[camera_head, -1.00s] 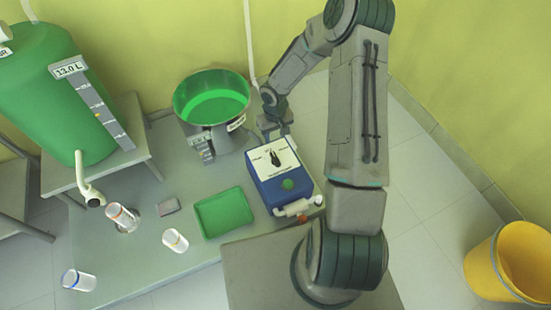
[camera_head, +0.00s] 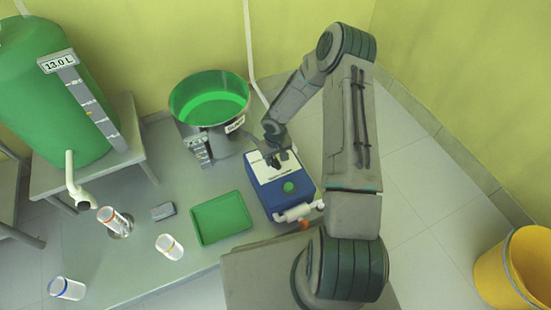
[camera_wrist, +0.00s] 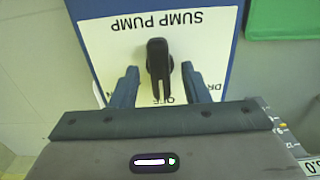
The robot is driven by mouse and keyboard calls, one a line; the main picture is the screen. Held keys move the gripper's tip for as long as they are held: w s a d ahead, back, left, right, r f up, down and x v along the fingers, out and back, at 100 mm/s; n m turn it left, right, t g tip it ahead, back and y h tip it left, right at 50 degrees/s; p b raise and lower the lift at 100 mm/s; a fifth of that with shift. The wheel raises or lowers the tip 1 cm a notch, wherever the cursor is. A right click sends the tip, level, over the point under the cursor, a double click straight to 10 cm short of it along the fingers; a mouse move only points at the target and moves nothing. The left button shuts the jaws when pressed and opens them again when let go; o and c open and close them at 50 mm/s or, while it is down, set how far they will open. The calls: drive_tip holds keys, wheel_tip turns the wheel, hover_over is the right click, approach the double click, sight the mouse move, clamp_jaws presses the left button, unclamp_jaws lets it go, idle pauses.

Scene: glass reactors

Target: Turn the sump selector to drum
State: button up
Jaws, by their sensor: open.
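The blue sump pump box (camera_head: 268,196) stands on the bench with a white label plate on top. In the wrist view the plate (camera_wrist: 110,50) reads "SUMP PUMP" upside down. The black selector knob (camera_wrist: 158,58) rises from it, lined up roughly with the "OFF" mark. Part of a "DR" label (camera_wrist: 211,84) shows to the right, partly covered by a finger. My gripper (camera_head: 279,160) is open over the box, and its two fingers (camera_wrist: 159,72) stand on either side of the knob with gaps. In the head view the gripper mostly hides the knob.
A green button (camera_head: 289,187) and a white pipe fitting (camera_head: 296,213) are at the box's front. A green tray (camera_head: 221,218) lies left of it. A green-filled basin (camera_head: 209,98) stands behind.

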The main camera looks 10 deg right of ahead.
clamp_jaws()
drive_tip(key=n+p, duration=0.2)
drive_tip(key=n, duration=0.2)
drive_tip(key=shift+r+n, duration=0.1)
drive_tip(key=shift+n, duration=0.2)
drive_tip(key=shift+n+p, duration=0.65)
drive_tip(key=shift+n, duration=1.55)
unclamp_jaws()
